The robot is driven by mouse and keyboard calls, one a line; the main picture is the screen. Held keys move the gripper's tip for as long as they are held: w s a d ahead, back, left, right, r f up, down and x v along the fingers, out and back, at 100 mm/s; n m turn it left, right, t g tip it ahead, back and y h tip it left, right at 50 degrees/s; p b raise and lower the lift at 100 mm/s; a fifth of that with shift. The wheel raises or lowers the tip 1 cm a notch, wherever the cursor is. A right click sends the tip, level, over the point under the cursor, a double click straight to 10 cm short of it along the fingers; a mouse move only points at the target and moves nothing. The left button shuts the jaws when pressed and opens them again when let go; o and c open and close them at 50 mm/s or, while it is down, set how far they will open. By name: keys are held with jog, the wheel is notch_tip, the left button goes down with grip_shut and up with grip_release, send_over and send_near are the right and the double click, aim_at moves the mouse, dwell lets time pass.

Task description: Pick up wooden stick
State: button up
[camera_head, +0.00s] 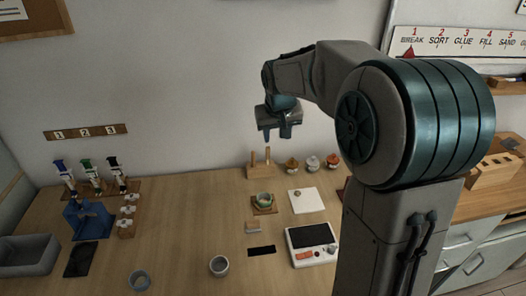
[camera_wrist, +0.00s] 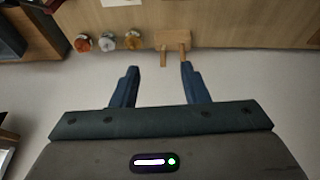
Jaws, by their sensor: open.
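Two upright wooden sticks stand in a small wooden block (camera_head: 260,172) at the back of the table; the right stick (camera_head: 267,155) and the left stick (camera_head: 252,159) are close together. I cannot tell which one the task means. My gripper (camera_head: 278,133) is open and empty, above the sticks and apart from them. In the wrist view the block (camera_wrist: 173,36) is at the top, with one stick (camera_wrist: 163,57) between the lines of my open fingers and the other stick (camera_wrist: 184,50) by the right fingertip.
Several small lidded jars (camera_head: 312,163) stand right of the block. In front are a bowl on a wooden coaster (camera_head: 264,209), a white board (camera_head: 306,200) and a scale-like device (camera_head: 312,241). A blue stand (camera_head: 88,220) is at left. The wall is close behind.

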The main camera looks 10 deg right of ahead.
jog(key=b, duration=0.3)
send_near(268, 154)
jog(key=shift+y, duration=0.3)
jog(key=x, duration=0.2)
jog(key=p+x, duration=0.1)
jog(key=x, duration=0.3)
jog(key=shift+w+f+p, duration=0.15)
jog(key=shift+w+p, duration=0.15)
jog(key=shift+w, duration=0.05)
jog(key=shift+w+d+p+x, duration=0.15)
jog(key=shift+p+x, duration=0.25)
jog(key=shift+x, duration=0.9)
jog(key=shift+w+d+p+x, duration=0.1)
jog(key=shift+p+x, duration=0.3)
jog(key=shift+x, duration=0.85)
grip_shut()
